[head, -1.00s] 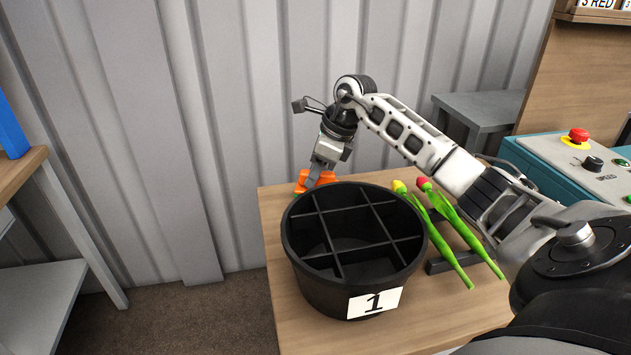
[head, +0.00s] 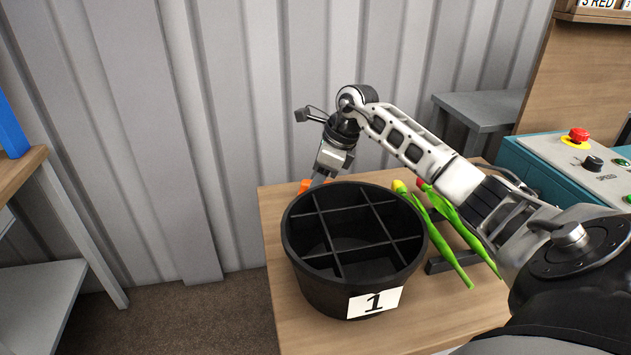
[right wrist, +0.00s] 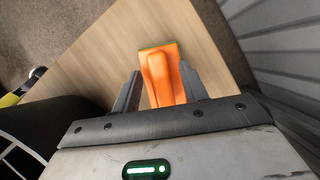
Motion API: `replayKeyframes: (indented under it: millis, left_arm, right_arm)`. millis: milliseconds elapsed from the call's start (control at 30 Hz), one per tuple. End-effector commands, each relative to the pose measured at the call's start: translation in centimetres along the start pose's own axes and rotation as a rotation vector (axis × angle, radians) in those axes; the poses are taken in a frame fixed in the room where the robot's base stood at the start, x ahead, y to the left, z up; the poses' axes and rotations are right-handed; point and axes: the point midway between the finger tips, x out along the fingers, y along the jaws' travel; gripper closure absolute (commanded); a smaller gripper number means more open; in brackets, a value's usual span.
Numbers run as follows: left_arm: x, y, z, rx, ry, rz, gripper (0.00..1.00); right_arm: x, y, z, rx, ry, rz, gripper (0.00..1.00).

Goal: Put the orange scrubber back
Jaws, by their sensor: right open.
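The orange scrubber (right wrist: 162,74) lies on the wooden table, between the two fingers of my right gripper (right wrist: 159,72) in the right wrist view. The fingers are open, with a visible gap on at least the left side of the scrubber. In the head view, only a bit of the scrubber (head: 306,186) shows behind the black bucket, with my right gripper (head: 319,180) pointing down at it. The fingertips are hidden by the bucket's rim there. My left gripper is in no view.
The black divided bucket (head: 305,268), labelled 1, stands at the table's front left. Yellow (head: 400,187) and red (head: 421,184) tulips lie right of it, under my right arm. A teal control box (head: 530,160) with a red button is at the right. A corrugated wall stands behind.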

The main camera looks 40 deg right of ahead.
Motion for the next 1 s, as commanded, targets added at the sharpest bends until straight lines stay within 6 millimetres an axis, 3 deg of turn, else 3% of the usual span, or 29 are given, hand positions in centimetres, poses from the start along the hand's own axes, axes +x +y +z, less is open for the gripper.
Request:
replayKeyframes:
  millis: [300, 500, 700, 1000]
  left_arm:
    - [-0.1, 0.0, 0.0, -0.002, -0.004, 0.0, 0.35]
    - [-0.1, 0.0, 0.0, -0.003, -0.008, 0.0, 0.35]
    - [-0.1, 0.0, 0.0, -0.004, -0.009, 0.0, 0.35]
    - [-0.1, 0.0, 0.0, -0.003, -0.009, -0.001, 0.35]
  right_arm:
    - [-6.8, -0.1, 0.0, -0.001, -0.001, -0.006, 0.57]
    - [-10.0, -0.1, 0.0, 0.0, -0.001, -0.003, 0.57]
    - [-11.2, 0.0, 0.0, 0.0, 0.0, -0.001, 0.57]
    - [-11.3, 0.0, 0.0, 0.0, -0.001, -0.001, 0.57]
